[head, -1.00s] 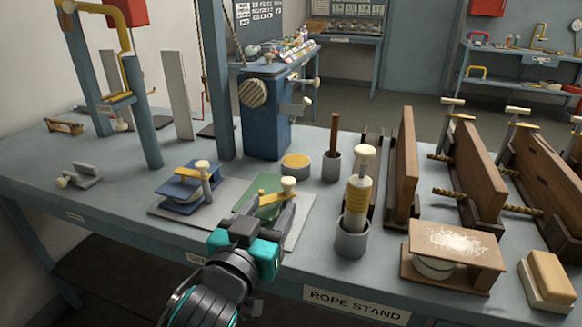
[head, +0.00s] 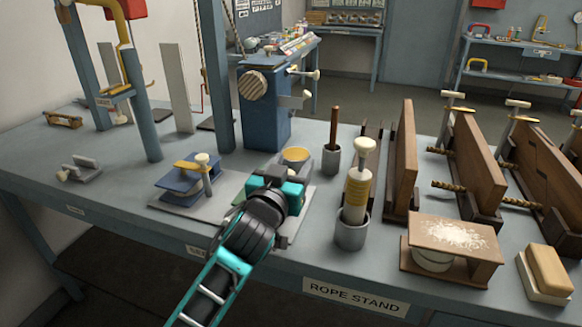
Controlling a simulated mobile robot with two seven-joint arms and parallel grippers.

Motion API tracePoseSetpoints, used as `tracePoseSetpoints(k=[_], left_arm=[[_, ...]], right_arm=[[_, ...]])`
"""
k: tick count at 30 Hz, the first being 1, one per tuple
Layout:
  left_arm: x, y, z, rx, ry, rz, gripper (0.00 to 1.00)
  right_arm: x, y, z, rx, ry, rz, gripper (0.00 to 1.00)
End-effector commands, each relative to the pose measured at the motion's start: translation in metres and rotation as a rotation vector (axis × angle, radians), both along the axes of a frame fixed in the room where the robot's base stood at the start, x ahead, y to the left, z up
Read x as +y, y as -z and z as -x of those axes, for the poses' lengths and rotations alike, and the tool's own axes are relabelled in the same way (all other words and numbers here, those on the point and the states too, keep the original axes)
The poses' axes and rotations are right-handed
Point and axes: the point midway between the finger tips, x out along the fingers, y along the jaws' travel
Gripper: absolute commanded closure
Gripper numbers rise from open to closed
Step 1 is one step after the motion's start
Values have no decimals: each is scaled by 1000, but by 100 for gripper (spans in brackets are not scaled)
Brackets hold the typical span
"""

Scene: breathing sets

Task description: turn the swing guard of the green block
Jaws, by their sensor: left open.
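My left gripper (head: 277,178) is over the grey plate (head: 222,207) near the front of the table, in the head view. It covers the place of the green block, so the block and its swing guard are hidden. The gripper is open; its fingertips are hard to make out, and I cannot tell whether they touch the guard. The blue block (head: 180,183) stands left of it on the same plate, with a yellow guard (head: 188,166) and a pale knob (head: 202,159). My right gripper is not in view.
A yellow-topped round tin (head: 296,155) is just behind my gripper. A grey cup with a pale-knobbed plunger (head: 350,232) stands close on its right. The blue post (head: 263,122) rises behind.

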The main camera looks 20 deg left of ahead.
Motion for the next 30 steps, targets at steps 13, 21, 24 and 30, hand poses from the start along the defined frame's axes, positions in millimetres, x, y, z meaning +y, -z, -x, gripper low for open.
tracePoseSetpoints(k=[13,21,24,30], left_arm=[[0,0,0,0,0,0,74],[0,0,0,0,0,0,100],[0,0,0,1,0,0,100],[0,0,0,1,0,0,100]], right_arm=[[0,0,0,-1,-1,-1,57],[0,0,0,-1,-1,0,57],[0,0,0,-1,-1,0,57],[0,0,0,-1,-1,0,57]])
